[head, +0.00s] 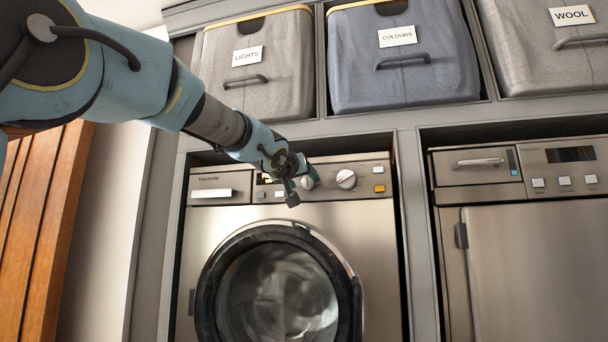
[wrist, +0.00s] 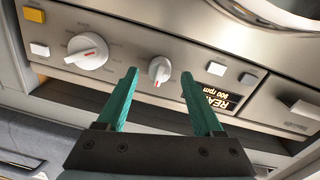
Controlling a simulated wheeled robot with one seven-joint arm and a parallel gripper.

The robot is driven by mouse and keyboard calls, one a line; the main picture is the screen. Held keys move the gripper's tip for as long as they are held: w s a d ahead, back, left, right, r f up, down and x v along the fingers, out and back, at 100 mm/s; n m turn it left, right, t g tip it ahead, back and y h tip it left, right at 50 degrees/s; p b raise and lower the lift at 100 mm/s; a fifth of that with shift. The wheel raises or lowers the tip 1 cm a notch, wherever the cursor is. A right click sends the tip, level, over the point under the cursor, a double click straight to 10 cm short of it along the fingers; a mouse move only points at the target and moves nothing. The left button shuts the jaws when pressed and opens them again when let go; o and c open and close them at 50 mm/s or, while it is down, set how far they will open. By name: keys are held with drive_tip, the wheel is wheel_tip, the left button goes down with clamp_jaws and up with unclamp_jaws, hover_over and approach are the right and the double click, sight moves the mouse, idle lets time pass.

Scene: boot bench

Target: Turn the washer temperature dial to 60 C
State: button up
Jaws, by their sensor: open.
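The washer (head: 375,230) has two white dials on its control panel. The smaller dial (wrist: 159,69) is between my gripper's two green fingertips in the wrist view, with a gap on each side. Its red mark points toward the lower part of that picture. The larger dial (wrist: 88,52) is left of the fingers there; it also shows in the head view (head: 346,179). Labels around both dials are too small to read, so I cannot tell which sets temperature. My gripper (head: 302,187) is open and empty at the panel; contact cannot be told.
A display (wrist: 216,98) reading "900 rpm" and white buttons (wrist: 248,79) are beside the smaller dial. A yellow button (head: 379,188) is at the panel's right end. The round glass door (head: 210,270) is below. Baskets (head: 400,75) stand above; another appliance (head: 540,260) is at right.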

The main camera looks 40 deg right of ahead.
drive_tip(key=shift+x, duration=0.85)
clamp_jaws()
